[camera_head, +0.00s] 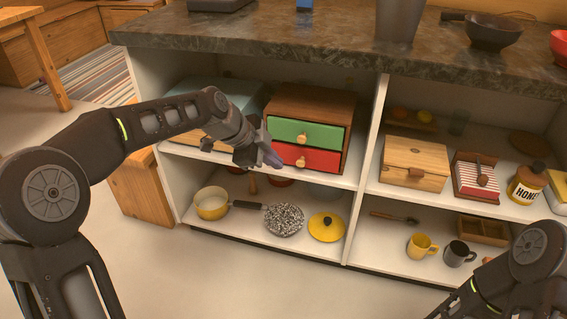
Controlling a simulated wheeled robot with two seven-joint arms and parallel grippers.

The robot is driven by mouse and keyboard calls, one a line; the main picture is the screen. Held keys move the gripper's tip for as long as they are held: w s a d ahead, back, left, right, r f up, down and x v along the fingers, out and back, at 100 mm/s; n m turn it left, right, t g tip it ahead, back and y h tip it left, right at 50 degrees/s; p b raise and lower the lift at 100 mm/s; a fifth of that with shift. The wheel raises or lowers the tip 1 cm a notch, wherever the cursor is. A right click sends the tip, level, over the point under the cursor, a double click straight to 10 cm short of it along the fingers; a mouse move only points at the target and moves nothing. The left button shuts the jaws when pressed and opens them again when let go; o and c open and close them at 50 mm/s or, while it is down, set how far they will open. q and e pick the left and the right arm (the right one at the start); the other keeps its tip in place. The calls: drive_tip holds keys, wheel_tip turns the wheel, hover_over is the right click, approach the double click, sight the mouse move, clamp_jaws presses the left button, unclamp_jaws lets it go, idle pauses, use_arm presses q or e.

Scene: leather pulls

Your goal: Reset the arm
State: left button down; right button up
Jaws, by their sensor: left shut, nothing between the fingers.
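My left gripper (268,155) hangs in front of the upper shelf of the counter (135,40), just left of a small wooden cabinet (312,100). Its fingers are shut with nothing between them. The cabinet has a green drawer (290,130) above a red drawer (325,159), both closed, with round pale knobs. The gripper overlaps the left end of the red drawer in the picture; I cannot tell whether it touches. My right arm (530,250) shows at the lower right, and its gripper is out of view.
The upper shelf also holds a wooden box (413,164), a striped red box (478,178) and a honey jar (526,186). Below are a yellow pot (211,205), a speckled pan (284,220), a yellow lid (326,227) and two mugs (421,246). The floor in front is clear.

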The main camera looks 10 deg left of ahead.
use_arm(q)
drive_tip(key=shift+s+a+r, duration=0.25)
drive_tip(key=shift+s+r, duration=0.05)
drive_tip(key=shift+r, duration=0.2)
